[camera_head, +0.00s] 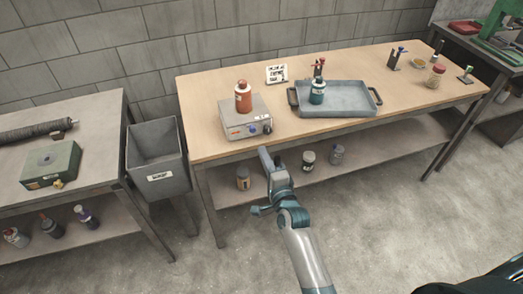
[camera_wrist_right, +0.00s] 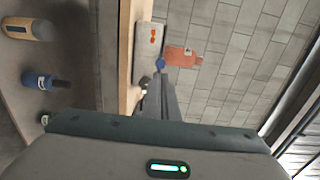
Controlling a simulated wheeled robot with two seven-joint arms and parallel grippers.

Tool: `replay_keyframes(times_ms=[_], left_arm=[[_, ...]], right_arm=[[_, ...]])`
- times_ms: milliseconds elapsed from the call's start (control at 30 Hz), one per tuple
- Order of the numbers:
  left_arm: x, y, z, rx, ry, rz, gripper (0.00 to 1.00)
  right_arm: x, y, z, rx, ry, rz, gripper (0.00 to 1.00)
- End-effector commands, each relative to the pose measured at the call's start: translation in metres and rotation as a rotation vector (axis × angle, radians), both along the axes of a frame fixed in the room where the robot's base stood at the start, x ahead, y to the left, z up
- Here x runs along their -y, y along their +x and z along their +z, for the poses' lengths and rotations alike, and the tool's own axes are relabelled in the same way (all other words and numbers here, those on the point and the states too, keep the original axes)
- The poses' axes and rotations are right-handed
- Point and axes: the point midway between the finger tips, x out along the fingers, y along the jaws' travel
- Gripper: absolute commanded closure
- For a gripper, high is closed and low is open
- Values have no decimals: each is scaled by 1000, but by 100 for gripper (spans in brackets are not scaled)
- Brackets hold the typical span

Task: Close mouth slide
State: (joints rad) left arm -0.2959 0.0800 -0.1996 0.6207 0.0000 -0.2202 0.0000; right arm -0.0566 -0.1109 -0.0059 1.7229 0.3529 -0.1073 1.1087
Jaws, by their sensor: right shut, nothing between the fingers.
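No part clearly reads as a mouth slide, so I cannot tell which thing it is. My right gripper (camera_head: 266,157) is shut and empty at the table's front edge, below and in front of a grey box (camera_head: 247,124) with an orange-red knob and a blue knob on its face. In the right wrist view the shut fingers (camera_wrist_right: 158,88) point toward the blue knob (camera_wrist_right: 160,64); contact cannot be told. An orange-brown bottle (camera_head: 243,97) stands on the box. A dark mesh-like tube (camera_head: 35,131) lies on the left bench. My left gripper is out of view.
A blue-grey tray (camera_head: 345,98) holding a green bottle (camera_head: 317,92) is right of the box. A grey bin (camera_head: 158,160) stands between the benches. Several small containers are on the lower shelf (camera_head: 375,153). The floor in front is clear.

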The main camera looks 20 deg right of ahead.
Motion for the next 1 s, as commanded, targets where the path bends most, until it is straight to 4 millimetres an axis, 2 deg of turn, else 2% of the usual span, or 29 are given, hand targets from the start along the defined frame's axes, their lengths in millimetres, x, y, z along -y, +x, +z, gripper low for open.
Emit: replay_keyframes(times_ms=[200,400,1000], left_arm=[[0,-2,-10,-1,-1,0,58],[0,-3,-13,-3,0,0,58],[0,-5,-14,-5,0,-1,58]], right_arm=[[1,-35,-2,-1,-1,0,100],[2,-53,-1,0,-1,0,100],[2,-57,0,0,-1,0,100]])
